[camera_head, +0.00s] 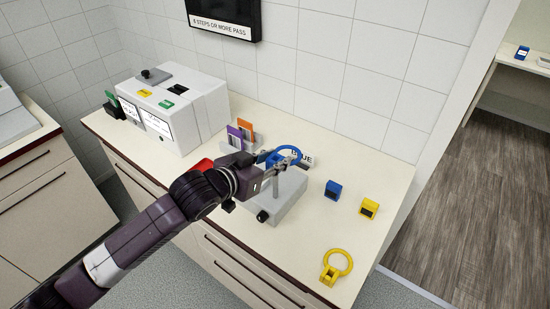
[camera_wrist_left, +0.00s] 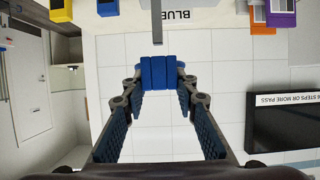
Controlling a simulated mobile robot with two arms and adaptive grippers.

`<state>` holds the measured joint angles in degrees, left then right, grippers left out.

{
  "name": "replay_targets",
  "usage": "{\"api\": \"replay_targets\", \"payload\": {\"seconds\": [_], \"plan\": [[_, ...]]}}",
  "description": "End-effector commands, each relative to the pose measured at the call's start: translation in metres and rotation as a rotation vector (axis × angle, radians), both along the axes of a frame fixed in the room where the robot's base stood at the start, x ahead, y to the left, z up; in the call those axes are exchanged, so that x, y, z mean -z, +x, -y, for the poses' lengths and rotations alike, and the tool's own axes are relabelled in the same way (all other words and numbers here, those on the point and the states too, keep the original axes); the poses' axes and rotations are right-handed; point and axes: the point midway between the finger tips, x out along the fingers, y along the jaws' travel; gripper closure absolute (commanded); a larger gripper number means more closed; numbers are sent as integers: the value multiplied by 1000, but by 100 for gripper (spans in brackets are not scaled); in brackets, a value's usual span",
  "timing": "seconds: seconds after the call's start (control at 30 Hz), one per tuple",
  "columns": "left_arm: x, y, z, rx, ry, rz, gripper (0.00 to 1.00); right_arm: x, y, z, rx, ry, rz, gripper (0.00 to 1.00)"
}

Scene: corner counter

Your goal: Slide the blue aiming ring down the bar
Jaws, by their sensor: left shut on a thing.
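The blue aiming ring (camera_head: 291,149) is held high over the counter, beside the top of a thin grey upright bar (camera_head: 276,187). The bar rises from a pale grey base (camera_head: 285,201) with a dark knob. My left gripper (camera_head: 284,160) is shut on the ring's blue block-like grip (camera_wrist_left: 158,73), which sits between both fingers in the left wrist view. The bar also shows there as a grey strip (camera_wrist_left: 156,22) in line with the grip. I cannot tell whether the ring is around the bar. My right gripper is not in view.
A blue block (camera_head: 333,190), a yellow block (camera_head: 369,208) and a yellow ring (camera_head: 336,266) lie on the counter to the right. Purple (camera_head: 235,137) and orange (camera_head: 246,129) cards stand behind my gripper. A white box (camera_head: 180,110) fills the left.

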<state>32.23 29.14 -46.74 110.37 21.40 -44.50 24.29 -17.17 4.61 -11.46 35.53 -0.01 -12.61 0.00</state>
Motion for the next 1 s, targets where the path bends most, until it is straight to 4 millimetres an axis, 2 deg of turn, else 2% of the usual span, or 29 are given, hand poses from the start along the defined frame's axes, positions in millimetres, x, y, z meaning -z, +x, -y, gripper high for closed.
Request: {"api": "replay_targets", "payload": {"seconds": [1.0], "plan": [[21,0,0,0,0,1,97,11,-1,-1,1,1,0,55]]}}
